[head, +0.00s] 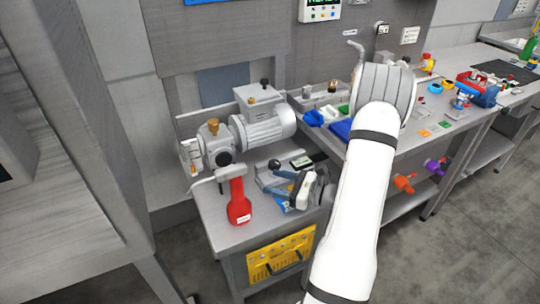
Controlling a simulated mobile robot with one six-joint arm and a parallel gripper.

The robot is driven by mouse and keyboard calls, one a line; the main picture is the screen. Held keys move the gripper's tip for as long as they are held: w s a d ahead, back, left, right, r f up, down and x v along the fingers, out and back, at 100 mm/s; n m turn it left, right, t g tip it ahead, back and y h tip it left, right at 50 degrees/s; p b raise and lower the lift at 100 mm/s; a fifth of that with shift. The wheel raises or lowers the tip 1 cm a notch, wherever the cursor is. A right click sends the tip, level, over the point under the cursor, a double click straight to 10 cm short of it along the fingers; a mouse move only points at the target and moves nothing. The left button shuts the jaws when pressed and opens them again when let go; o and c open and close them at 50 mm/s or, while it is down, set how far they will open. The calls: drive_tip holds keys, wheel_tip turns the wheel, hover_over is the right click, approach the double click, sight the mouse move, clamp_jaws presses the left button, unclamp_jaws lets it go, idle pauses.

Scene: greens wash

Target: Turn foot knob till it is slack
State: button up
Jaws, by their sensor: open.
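I cannot make out for certain which part is the foot knob. A grey motor-pump unit (262,128) stands on the small side bench. It carries a brass knob (213,126) on top and a dark round knob (225,158) low at its front. A black ball-ended part (274,164) sits beside a grey, white and black device (305,190) at the bench's right. My white arm rises from the lower right to its grey elbow. The arm covers what lies behind it, and I cannot make out my gripper.
A red bottle-shaped thing (238,202) stands near the bench's front edge. A yellow panel (280,258) hangs below. The long workbench at right holds blue pieces, a red-and-blue device (478,90) and small colored items. Grey floor lies clear at lower right.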

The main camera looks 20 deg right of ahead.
sight(271, 161)
drive_tip(key=d+m+t+h, duration=0.1)
drive_tip(key=d, duration=0.1)
drive_tip(key=d+m+t+h, duration=0.1)
drive_tip(key=d+m+h, duration=0.1)
drive_tip(key=s+d+m+t+h+p, duration=0.1)
drive_tip(key=d+m+t+h, duration=0.1)
drive_tip(key=shift+f, duration=0.4)
drive_tip(key=shift+h, duration=0.4)
drive_tip(key=p+x, duration=0.2)
drive_tip(key=x, duration=0.9)
drive_tip(key=shift+w+a, duration=0.1)
drive_tip(key=shift+w, duration=0.3)
drive_tip(key=c, duration=1)
drive_tip(key=m+h+b, duration=0.2)
drive_tip(key=shift+f+t+h, duration=0.2)
drive_tip(key=shift+t+h, duration=0.1)
drive_tip(key=shift+t, duration=0.1)
drive_tip(key=shift+d+r+m+h+b, duration=0.1)
drive_tip(key=shift+m+h+b, duration=0.4)
drive_tip(key=shift+h, duration=0.2)
drive_tip(key=shift+d+r+m+h+b, duration=0.15)
drive_tip(key=shift+m+h+b, duration=0.3)
drive_tip(key=shift+h, duration=0.25)
